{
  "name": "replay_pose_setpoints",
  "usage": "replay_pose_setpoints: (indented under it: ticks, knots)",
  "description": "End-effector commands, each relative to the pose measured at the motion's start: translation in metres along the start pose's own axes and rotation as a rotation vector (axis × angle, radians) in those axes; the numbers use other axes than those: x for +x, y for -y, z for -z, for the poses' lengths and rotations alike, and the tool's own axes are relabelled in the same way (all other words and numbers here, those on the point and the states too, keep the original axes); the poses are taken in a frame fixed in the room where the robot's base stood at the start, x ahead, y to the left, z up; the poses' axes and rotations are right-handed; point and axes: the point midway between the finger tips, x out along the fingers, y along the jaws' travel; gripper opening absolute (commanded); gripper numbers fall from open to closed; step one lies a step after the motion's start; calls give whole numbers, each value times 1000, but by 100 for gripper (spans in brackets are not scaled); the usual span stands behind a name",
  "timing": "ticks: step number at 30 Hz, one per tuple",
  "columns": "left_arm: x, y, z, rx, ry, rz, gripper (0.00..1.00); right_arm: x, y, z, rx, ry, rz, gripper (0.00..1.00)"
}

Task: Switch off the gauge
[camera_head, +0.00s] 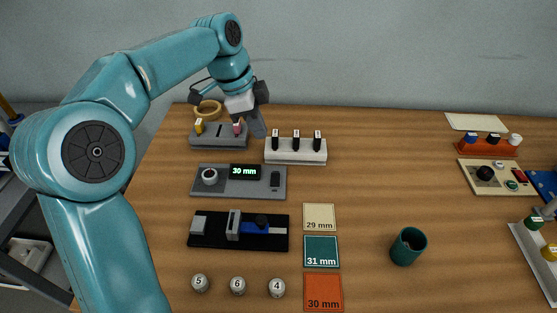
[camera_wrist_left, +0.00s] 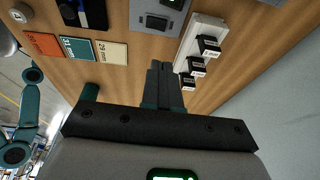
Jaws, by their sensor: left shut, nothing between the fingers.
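The gauge (camera_head: 218,188) is a grey panel on the table with a white knob (camera_head: 210,176) on its left. Its display (camera_head: 244,171) is lit and reads 30 mm in green. A dark switch (camera_head: 275,180) sits at its right end. In the left wrist view the gauge (camera_wrist_left: 142,27) is partly cut off at the top, with the switch (camera_wrist_left: 156,22) in sight. My left gripper (camera_head: 258,130) is shut and empty, beyond the gauge and above the table by the white block. Its closed fingers also show in the left wrist view (camera_wrist_left: 163,68). My right gripper is not in view.
A white block (camera_head: 296,157) with three black-tagged pieces stands just behind the gauge, close to my left fingers. A grey block (camera_head: 218,140) is behind left. A black fixture (camera_head: 205,239) lies in front, with cards and numbered balls nearby. A teal cup (camera_head: 408,246) stands right.

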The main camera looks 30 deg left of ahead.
Motion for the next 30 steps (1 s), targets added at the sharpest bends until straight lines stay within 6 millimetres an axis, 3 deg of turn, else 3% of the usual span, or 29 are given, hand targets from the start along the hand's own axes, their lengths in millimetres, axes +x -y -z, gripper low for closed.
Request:
replay_pose_setpoints:
  ticks: [14, 30]
  knots:
    - [6, -9, -5, -1, 0, 0, 0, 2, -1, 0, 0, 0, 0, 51]
    - [112, -5, -5, -2, 1, -3, 0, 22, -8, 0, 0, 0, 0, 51]
